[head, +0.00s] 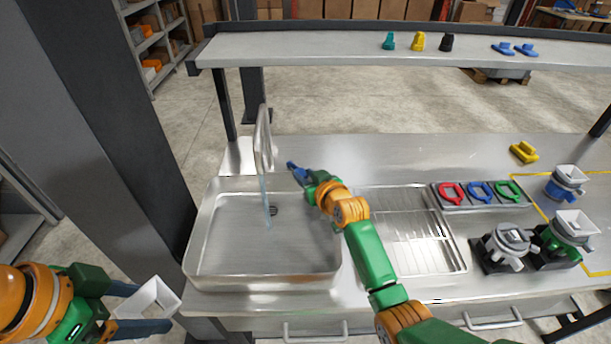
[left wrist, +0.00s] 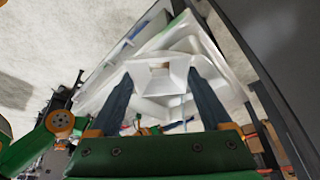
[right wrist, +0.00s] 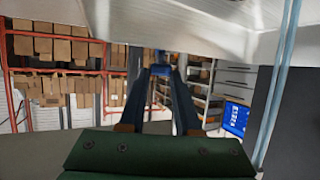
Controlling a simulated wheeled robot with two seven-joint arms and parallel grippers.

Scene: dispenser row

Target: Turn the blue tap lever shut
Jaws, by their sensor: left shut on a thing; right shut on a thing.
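The blue tap lever (head: 293,167) sits beside the sink's back right corner, by the tall metal spout (head: 263,140). My right gripper (head: 306,176) is shut on the lever; in the right wrist view a bit of the blue lever (right wrist: 161,71) shows between the fingertips. A thin pale blue stream of water (head: 267,205) runs from the spout into the sink (head: 225,240). My left gripper (head: 142,306) is shut on a white hopper-like part (head: 157,296), held low at the left, clear of the sink. This white part also fills the middle of the left wrist view (left wrist: 165,75).
A drain rack (head: 432,240) lies right of the sink. Farther right are a tray with red, blue and green rings (head: 480,193) and several dispensers (head: 508,240). A shelf (head: 330,48) with small coloured parts spans above. A dark post (head: 120,110) stands at left.

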